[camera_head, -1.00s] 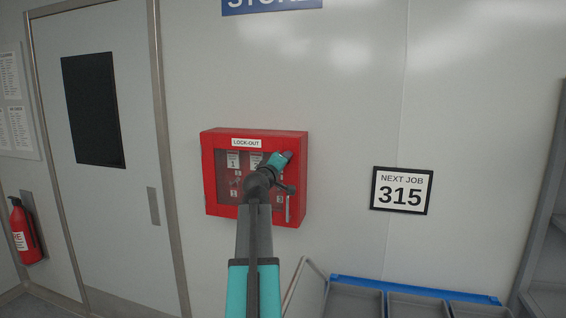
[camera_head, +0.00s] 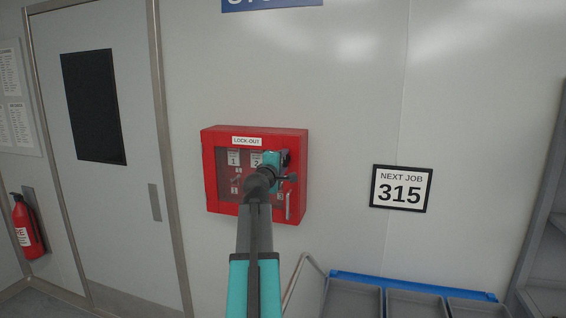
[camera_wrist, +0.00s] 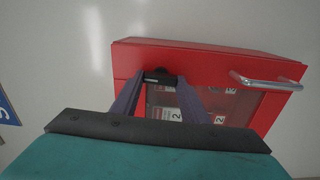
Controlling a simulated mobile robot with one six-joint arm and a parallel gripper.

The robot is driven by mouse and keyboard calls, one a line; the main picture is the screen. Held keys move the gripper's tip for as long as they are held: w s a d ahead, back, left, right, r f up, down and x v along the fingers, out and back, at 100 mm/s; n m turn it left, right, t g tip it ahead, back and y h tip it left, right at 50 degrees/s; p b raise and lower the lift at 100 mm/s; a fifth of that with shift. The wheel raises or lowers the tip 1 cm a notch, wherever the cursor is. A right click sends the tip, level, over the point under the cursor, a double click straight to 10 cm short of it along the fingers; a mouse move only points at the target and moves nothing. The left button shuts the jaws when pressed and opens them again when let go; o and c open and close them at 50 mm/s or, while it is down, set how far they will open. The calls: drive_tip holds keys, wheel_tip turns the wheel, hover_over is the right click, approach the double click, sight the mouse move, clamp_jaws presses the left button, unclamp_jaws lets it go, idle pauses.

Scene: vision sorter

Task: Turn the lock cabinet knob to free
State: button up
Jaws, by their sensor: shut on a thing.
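The red lock-out cabinet (camera_head: 222,205) hangs on the wall, with a clear window and numbered tags behind it. In the wrist view its red frame (camera_wrist: 215,62) fills the right side. My gripper (camera_head: 286,158) is at the upper right of the cabinet's door. In the wrist view the two fingers (camera_wrist: 158,88) close around a small black knob (camera_wrist: 158,74) on the door frame. My arm hides part of the window and the knob in the head view. The cabinet's handle (camera_head: 288,205) is a vertical bar at the lower right; it also shows in the wrist view (camera_wrist: 265,81).
A "NEXT JOB 315" sign (camera_head: 401,189) hangs on the wall to the right. Grey bins (camera_head: 415,302) with a blue rail stand below right. A door (camera_head: 125,205) and a fire extinguisher (camera_head: 27,228) are at left.

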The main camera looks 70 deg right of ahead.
drive_tip(key=o, duration=1.1)
drive_tip(key=shift+c, duration=0.2)
drive_tip(key=a+b, duration=0.4)
drive_tip(key=a, duration=0.9)
drive_tip(key=shift+s+a, duration=0.4)
